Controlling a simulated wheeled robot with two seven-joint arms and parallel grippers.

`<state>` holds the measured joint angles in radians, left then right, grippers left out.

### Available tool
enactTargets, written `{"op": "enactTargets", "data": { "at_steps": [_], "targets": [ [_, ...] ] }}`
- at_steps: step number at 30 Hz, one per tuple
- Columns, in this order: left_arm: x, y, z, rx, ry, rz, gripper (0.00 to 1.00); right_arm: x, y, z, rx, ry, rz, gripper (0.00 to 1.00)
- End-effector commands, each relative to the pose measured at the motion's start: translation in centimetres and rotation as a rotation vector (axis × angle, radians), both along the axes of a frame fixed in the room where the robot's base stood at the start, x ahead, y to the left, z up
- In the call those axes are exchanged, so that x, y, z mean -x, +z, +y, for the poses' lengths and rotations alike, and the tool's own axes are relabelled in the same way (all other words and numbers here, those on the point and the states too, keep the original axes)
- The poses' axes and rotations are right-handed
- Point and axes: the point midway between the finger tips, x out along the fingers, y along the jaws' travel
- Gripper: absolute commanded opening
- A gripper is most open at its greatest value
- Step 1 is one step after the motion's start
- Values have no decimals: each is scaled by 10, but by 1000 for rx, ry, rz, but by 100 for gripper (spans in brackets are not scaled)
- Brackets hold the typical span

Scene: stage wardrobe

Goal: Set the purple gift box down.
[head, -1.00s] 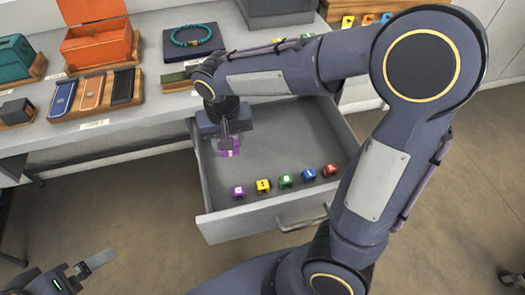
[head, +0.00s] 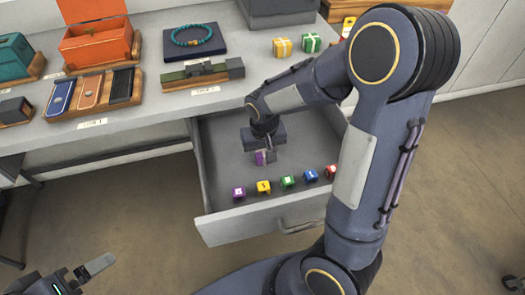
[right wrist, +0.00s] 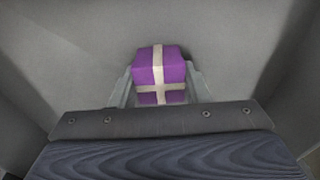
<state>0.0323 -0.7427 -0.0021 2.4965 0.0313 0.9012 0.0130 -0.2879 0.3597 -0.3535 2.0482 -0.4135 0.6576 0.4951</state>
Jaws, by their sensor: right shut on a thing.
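The purple gift box (head: 261,158) with a pale ribbon is held inside the open grey drawer (head: 225,217). My right gripper (head: 263,153) points down and is shut on it. The right wrist view shows the box (right wrist: 172,70) between the two fingers (right wrist: 160,90), with the grey drawer floor behind it. I cannot tell whether the box touches the floor. My left gripper (head: 97,267) is at the lower left, away from the drawer; only one finger shows clearly.
The drawer floor left of my gripper is clear. Yellow (head: 283,47) and green (head: 311,42) gift boxes stand on the counter above.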

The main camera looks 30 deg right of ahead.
Motion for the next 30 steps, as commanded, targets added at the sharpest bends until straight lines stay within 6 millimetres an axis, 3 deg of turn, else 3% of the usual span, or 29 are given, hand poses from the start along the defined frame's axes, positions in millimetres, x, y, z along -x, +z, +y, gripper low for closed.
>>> {"op": "enactTargets", "data": {
  "at_steps": [8,9,14,23,26,30],
  "targets": [
    [0,-3,0,0,0,0,100,0,-3,0,0,-1,0,20],
    [0,-3,0,0,0,0,100,0,-3,0,0,-1,0,43],
    [0,-2,0,0,0,0,100,0,-2,0,0,-1,0,64],
    [0,0,0,0,0,0,100,0,0,0,0,-1,0,64],
    [0,3,0,0,0,0,100,0,8,0,0,0,-1,64],
    [0,8,0,0,0,0,100,3,34,1,-1,-1,-4,64]
  ]
}}
